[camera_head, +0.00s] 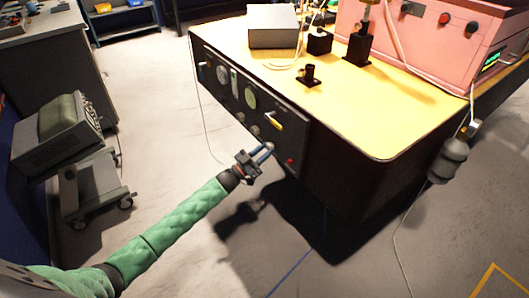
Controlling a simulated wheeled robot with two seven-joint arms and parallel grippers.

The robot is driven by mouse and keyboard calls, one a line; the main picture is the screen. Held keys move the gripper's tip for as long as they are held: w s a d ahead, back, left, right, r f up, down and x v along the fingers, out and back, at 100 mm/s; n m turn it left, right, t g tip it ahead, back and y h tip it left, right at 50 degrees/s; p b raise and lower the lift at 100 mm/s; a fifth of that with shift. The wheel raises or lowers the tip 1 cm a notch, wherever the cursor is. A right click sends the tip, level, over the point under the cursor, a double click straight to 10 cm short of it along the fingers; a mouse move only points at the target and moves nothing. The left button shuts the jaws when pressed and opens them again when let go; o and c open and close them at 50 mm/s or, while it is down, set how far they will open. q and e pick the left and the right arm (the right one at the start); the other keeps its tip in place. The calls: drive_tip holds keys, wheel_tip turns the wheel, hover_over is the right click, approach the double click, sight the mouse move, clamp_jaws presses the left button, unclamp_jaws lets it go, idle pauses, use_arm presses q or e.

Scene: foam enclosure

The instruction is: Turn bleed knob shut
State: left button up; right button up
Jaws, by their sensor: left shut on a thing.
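A black control panel (232,93) fills the front side of the yellow-topped bench, with round gauges, small knobs and a yellow handle on it. My left gripper (267,149) reaches the lower part of this panel, below the yellow handle (275,121). Its fingers are shut on a small knob at the panel face, which I take to be the bleed knob; the fingers mostly hide it. I cannot tell how far the knob is turned. My right gripper is not in view.
The yellow bench top (380,110) carries a grey box (272,27), black fittings and a pink cabinet (440,40). A red light (290,162) is right of my gripper. A grey cart (75,165) stands at left. Cables hang by the bench; the floor in front is open.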

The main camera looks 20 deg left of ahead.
use_arm(q)
drive_tip(key=m+g+h+b, duration=0.1)
drive_tip(key=m, duration=0.2)
drive_tip(key=m+g+b, duration=0.1)
drive_tip(key=m+g, duration=0.1)
drive_tip(key=m, duration=0.2)
drive_tip(key=m+g+h+b, duration=0.1)
drive_tip(key=m, duration=0.2)
drive_tip(key=shift+w+a+r+m+h, duration=0.1)
drive_tip(key=shift+w+a+m+h, duration=0.1)
drive_tip(key=shift+a+m+h, duration=0.15)
drive_tip(key=shift+r+m+g+b, duration=0.15)
drive_tip(key=shift+m+g, duration=0.45)
drive_tip(key=shift+m, duration=0.55)
drive_tip(key=shift+f+m+g+b, duration=0.15)
drive_tip(key=shift+m+g, duration=0.45)
drive_tip(key=shift+m, duration=0.5)
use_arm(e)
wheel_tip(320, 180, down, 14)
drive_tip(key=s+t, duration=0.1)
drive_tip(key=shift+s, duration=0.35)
use_arm(q)
drive_tip(key=shift+r, duration=0.15)
drive_tip(key=o, duration=1)
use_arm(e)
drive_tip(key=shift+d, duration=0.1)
use_arm(q)
drive_tip(key=shift+a, duration=0.1)
